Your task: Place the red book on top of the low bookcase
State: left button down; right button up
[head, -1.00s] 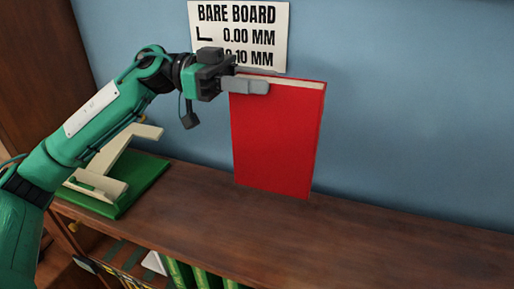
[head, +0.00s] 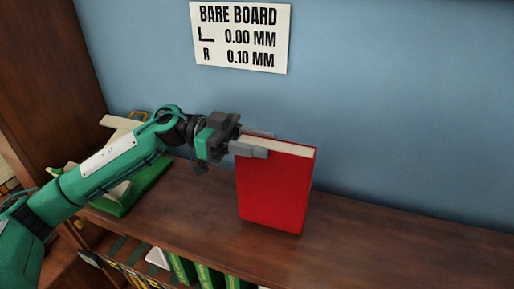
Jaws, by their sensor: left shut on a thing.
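The red book (head: 274,191) is upright, its cream page edge facing up, over the top of the low bookcase (head: 400,245). Its lower edge appears at or very near the wood top; I cannot tell whether it touches. My left gripper (head: 258,144) is shut on the upper left part of the book, with a grey finger on its front face. The far finger is mostly hidden behind the book. My right gripper is not in the head view.
A green base with a cream stand (head: 122,203) sits at the left end of the top, partly behind my arm. A sign (head: 240,37) is on the blue wall. Green books (head: 205,272) stand on the shelf below. The top right of the book is clear.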

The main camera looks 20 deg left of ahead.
pick_arm(q)
jog(key=shift+f, duration=0.9)
jog(key=c, duration=1)
grip_release()
jog(key=shift+f, duration=0.15)
jog(key=shift+o, duration=0.2)
jog(key=a+b, duration=0.5)
jog(key=a, duration=0.7)
jog(key=shift+w, duration=0.15)
